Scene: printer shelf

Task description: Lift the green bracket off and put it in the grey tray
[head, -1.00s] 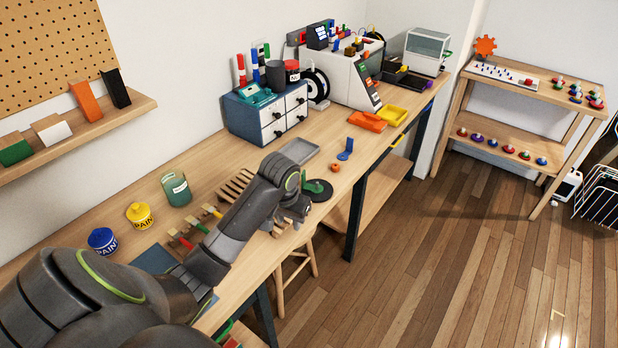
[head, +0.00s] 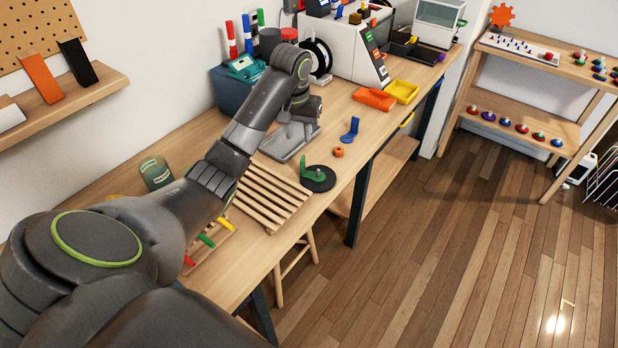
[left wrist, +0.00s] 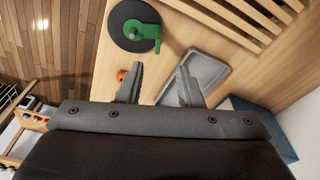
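The green bracket (head: 305,170) stands on a round black disc (head: 319,180) near the table's front edge. In the left wrist view the green bracket (left wrist: 148,32) shows at the top, around a peg on the black disc (left wrist: 118,40). The grey tray (head: 283,146) lies just behind and left of the bracket, partly hidden by my left gripper. My left gripper (head: 298,128) is above the tray, apart from the bracket. In the left wrist view its two fingers (left wrist: 159,88) are spread with nothing between them. My right gripper is not in view.
A slatted wooden pallet (head: 268,196) lies left of the disc. A blue bracket (head: 350,130) and an orange ring (head: 338,152) sit to its right. An orange object (head: 374,98) and a yellow tray (head: 402,91) stand farther back. A drawer unit (head: 228,88) is behind my arm.

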